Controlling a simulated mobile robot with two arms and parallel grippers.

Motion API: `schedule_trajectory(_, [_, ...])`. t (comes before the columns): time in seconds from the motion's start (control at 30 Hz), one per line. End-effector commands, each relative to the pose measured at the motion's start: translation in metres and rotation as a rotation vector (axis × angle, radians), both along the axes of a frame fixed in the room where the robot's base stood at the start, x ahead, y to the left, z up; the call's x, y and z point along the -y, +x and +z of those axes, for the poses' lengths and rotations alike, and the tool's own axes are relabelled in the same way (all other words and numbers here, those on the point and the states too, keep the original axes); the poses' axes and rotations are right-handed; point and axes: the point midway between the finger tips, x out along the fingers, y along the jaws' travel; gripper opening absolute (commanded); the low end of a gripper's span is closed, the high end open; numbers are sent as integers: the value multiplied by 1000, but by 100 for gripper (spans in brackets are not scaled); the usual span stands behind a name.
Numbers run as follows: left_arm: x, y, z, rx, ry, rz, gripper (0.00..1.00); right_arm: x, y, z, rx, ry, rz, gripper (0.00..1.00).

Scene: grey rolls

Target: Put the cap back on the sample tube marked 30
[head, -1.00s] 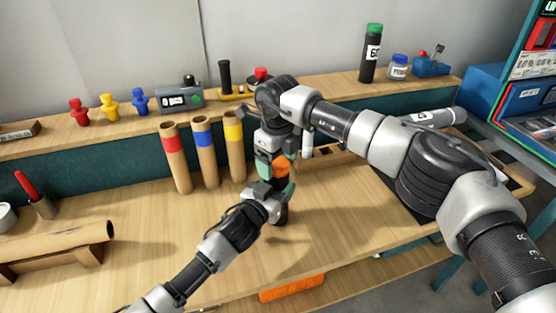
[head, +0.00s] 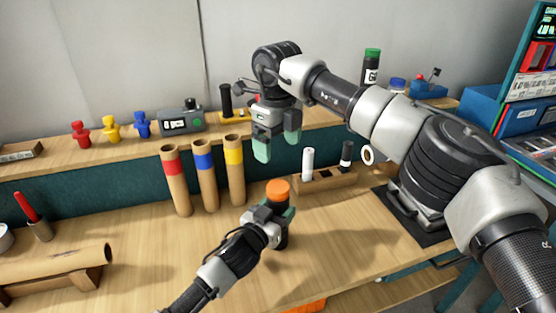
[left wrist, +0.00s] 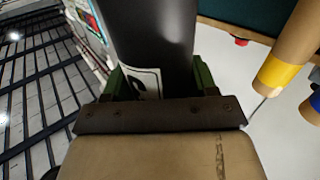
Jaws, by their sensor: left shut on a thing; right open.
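A black tube with an orange cap (head: 278,189) on its top stands upright above the bench, held in my left gripper (head: 272,222). In the left wrist view the dark tube (left wrist: 150,35) lies between the fingers, with part of a white label (left wrist: 145,80) showing; its number cannot be read in full. My left gripper is shut on the tube body below the cap. My right gripper (head: 276,148) is open and empty, above and slightly left of the orange cap, clear of it, fingers pointing down.
Three cardboard tubes with red (head: 175,180), blue (head: 205,175) and yellow (head: 234,168) bands stand left of the grippers. A wooden rack (head: 325,182) holds a white and a black item behind. A green-capped tube (head: 371,68) stands on the shelf.

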Motion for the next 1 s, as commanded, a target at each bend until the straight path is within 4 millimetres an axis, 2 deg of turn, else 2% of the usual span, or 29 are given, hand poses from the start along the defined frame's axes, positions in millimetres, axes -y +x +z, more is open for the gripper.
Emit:
schedule_trajectory(0.1, [0, 0, 0, 0, 0, 0, 0, 0, 0, 7, 1, 1, -1, 85])
schedule_trajectory(0.37, [0, 0, 0, 0, 0, 0, 0, 0, 0, 8, -1, 1, -1, 85])
schedule_trajectory(0.4, [0, 0, 0, 0, 0, 0, 61, 0, 0, 8, -1, 1, -1, 85])
schedule_trajectory(0.57, [0, 0, 0, 0, 0, 0, 86, 0, 0, 8, -1, 1, -1, 85])
schedule_trajectory(0.87, [-1, -1, 0, 0, 0, 0, 88, 0, 0, 8, -1, 1, -1, 85])
schedule_trajectory(1.0, [-7, -11, -1, -1, 0, 1, 88, 0, 0, 8, -1, 1, -1, 85])
